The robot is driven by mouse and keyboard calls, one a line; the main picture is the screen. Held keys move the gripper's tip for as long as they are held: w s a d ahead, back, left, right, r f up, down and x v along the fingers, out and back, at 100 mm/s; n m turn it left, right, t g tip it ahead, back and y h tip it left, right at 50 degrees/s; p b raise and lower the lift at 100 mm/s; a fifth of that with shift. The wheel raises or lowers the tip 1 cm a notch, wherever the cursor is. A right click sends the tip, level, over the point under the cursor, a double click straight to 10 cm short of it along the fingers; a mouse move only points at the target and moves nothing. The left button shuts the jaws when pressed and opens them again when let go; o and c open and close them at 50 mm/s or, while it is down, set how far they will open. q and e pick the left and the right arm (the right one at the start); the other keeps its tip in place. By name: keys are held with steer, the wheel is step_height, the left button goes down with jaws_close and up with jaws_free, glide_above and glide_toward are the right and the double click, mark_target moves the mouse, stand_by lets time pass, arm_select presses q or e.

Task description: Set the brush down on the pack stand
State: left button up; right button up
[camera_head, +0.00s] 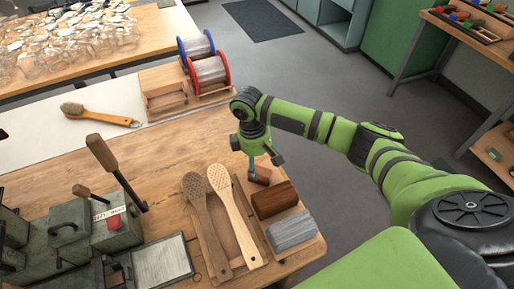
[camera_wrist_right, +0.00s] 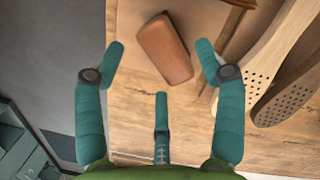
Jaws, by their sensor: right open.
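My right gripper (camera_head: 261,160) is above the right end of the workbench. In the right wrist view its fingers (camera_wrist_right: 159,52) are spread with nothing held. A reddish-brown block (camera_wrist_right: 165,48) lies below, between the fingertips; it also shows under the gripper in the head view (camera_head: 260,176). Two perforated wooden brush bodies, one dark (camera_head: 206,222) and one pale (camera_head: 234,215), lie side by side on a wooden board left of the gripper. A bristled brush (camera_head: 100,113) lies on a pale surface at the far left. I cannot tell which piece is the pack stand. My left gripper is out of view.
A dark brown block (camera_head: 274,199) and a grey block (camera_head: 291,231) lie near the bench's right edge. A lever machine (camera_head: 110,225) stands at left. Red and blue spools (camera_head: 207,65) stand at the back. Glass jars (camera_head: 75,38) fill another table. Bare bench lies mid-left.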

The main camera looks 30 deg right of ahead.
mark_target(256, 166)
step_height(256, 166, up, 9)
steer(key=w+a+b, duration=0.1)
steer(key=shift+r, duration=0.15)
steer(key=shift+d, duration=0.1)
stand_by(0.4)
